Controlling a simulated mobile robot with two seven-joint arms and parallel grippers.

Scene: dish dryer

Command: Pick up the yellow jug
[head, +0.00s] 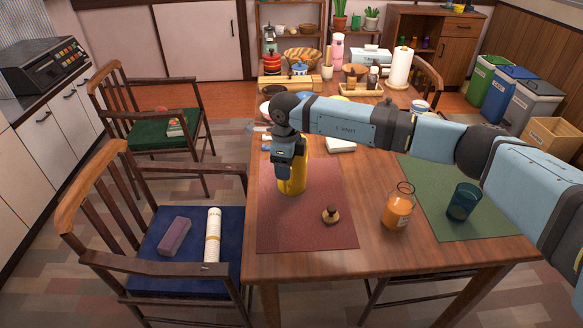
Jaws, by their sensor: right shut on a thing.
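The yellow jug (294,181) stands on the red placemat (316,236) near the left edge of the wooden table. My right arm reaches across from the right. My right gripper (284,174) points down at the jug's left side and is shut on the jug. The gripper and wrist hide the jug's upper left part, and its handle cannot be made out. I cannot tell whether the jug's base touches the mat. My left gripper is not in view.
An orange bottle (397,206) and a dark teal glass (463,202) stand to the right, the glass on a green placemat (428,190). Chairs (172,240) stand left of the table. Dishes crowd its far end.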

